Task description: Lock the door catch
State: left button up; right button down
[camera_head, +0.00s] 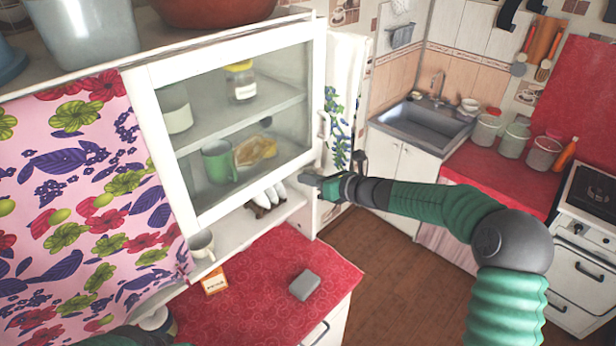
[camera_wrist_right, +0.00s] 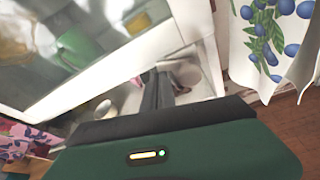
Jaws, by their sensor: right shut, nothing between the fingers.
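The cabinet's glass door (camera_head: 315,75) has a white frame and looks closed in the head view. A small pale fitting (camera_head: 323,124) shows on the cabinet's right edge; I cannot tell whether it is the door catch. My right gripper (camera_head: 312,181) is shut and empty by the lower right corner of the door. In the right wrist view its dark fingers (camera_wrist_right: 157,92) point toward the cabinet's white lower frame and open shelf. I cannot tell whether they touch the frame. My left gripper is not in view; only a green piece of my left arm shows at the bottom edge.
A red counter (camera_head: 255,265) below holds a grey block (camera_head: 304,285) and a small orange-and-white box (camera_head: 214,280). A white mug (camera_head: 201,244) stands on the open shelf. A floral curtain (camera_head: 75,190) hangs at left. A leaf-patterned cloth (camera_head: 338,125) hangs beside the cabinet.

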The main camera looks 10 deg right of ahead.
jog(key=shift+d+r, duration=0.15)
jog(key=shift+r, duration=0.35)
dwell(0.3)
